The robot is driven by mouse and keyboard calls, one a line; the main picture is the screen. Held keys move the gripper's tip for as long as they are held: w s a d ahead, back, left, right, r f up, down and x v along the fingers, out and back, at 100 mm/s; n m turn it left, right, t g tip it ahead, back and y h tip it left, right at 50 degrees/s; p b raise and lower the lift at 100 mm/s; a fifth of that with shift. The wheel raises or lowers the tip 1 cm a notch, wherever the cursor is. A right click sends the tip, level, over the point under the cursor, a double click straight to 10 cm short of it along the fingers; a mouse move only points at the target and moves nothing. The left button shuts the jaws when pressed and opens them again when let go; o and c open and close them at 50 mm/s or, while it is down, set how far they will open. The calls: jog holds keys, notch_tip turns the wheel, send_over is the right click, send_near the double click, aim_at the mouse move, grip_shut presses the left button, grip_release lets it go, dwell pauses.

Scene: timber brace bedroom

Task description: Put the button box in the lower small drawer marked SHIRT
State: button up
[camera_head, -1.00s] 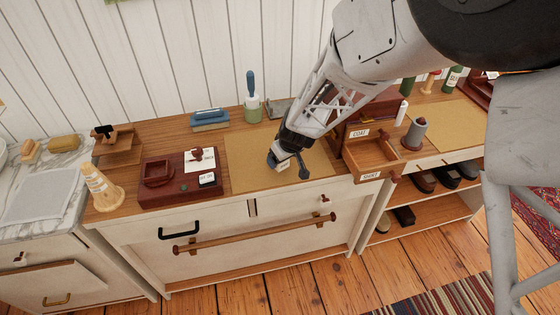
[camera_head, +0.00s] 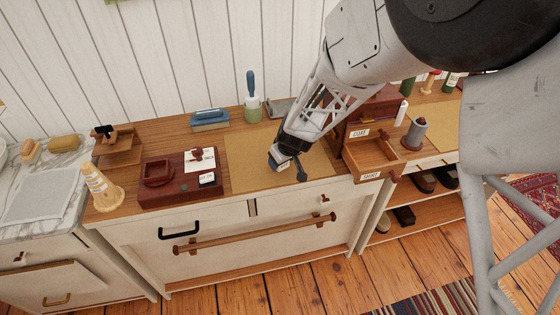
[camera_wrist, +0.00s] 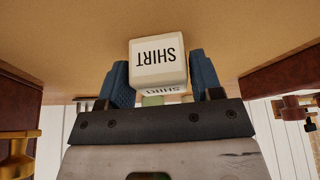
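The button box (camera_wrist: 157,62) is a small pale block lettered SHIRT, upside down in the wrist view. It sits between the blue fingertips of my gripper (camera_wrist: 160,80), close to both; whether they press on it is unclear. In the head view my gripper (camera_head: 288,166) is low over the tan mat, and the box is mostly hidden by it. The lower small drawer marked SHIRT (camera_head: 370,176) is pulled out from the reddish small chest (camera_head: 385,107), right of my gripper. Its visible floor looks empty. The COAT label (camera_head: 359,133) is above it.
The tan mat (camera_head: 245,163) lies under my gripper. A dark red box with cards (camera_head: 165,192) stands to the left. A grey spool (camera_head: 415,133) stands right of the open drawer. A blue-handled tool in a green pot (camera_head: 252,105) stands behind.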

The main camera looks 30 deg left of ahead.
jog(key=c, duration=0.6)
jog(key=shift+c, duration=0.2)
jog(key=shift+r, duration=0.15)
jog(key=shift+r, duration=0.55)
jog(key=shift+v, duration=1.15)
jog(key=s+d+r, duration=0.1)
jog(key=s+d, duration=0.9)
jog(key=s, duration=0.1)
jog(key=shift+d+r, duration=0.25)
